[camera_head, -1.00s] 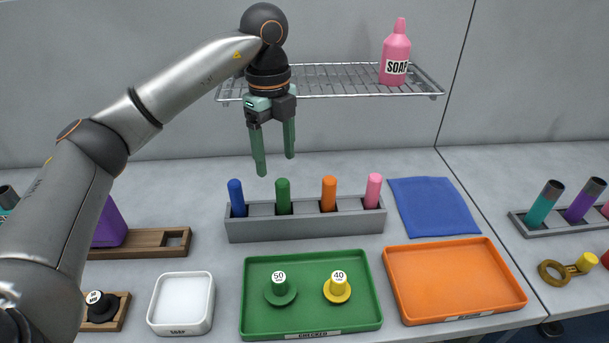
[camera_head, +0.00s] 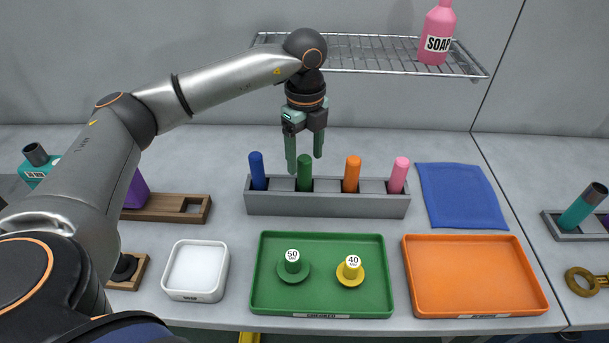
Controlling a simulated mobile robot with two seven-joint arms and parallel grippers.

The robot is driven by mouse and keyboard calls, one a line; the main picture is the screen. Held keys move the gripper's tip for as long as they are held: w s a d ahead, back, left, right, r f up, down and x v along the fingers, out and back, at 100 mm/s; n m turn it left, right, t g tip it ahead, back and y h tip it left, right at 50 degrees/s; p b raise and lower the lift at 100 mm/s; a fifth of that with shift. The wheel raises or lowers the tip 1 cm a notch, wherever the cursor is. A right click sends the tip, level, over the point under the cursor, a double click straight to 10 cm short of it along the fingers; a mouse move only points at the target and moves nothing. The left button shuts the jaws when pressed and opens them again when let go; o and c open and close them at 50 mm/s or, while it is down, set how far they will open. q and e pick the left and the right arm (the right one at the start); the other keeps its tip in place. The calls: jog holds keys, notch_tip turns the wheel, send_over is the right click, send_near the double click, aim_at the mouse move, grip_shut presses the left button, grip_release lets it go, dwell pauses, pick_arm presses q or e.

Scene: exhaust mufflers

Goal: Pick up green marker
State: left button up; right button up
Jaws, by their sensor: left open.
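The green marker (camera_head: 304,174) stands upright in a slot of the grey holder (camera_head: 325,206), between the blue marker (camera_head: 257,171) and the orange marker (camera_head: 352,174). A pink marker (camera_head: 399,176) stands at the holder's right end. My left gripper (camera_head: 305,164) is open and points down, with its fingertips at about the height of the green marker's top. In the picture one finger is left of the marker and the other right of it. I cannot tell whether the fingers are around it or behind it. My right gripper is not in view.
A wire shelf (camera_head: 365,50) with a pink soap bottle (camera_head: 437,34) hangs above the holder. In front are a green tray (camera_head: 320,297), an orange tray (camera_head: 474,275) and a white dish (camera_head: 196,271). A blue cloth (camera_head: 461,196) lies right of the holder.

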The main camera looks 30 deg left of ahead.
aim_at(304, 184)
pick_arm(q)
jog(key=shift+a+f, duration=0.1)
jog(key=shift+f, duration=1.4)
jog(key=shift+c, duration=0.3)
grip_shut()
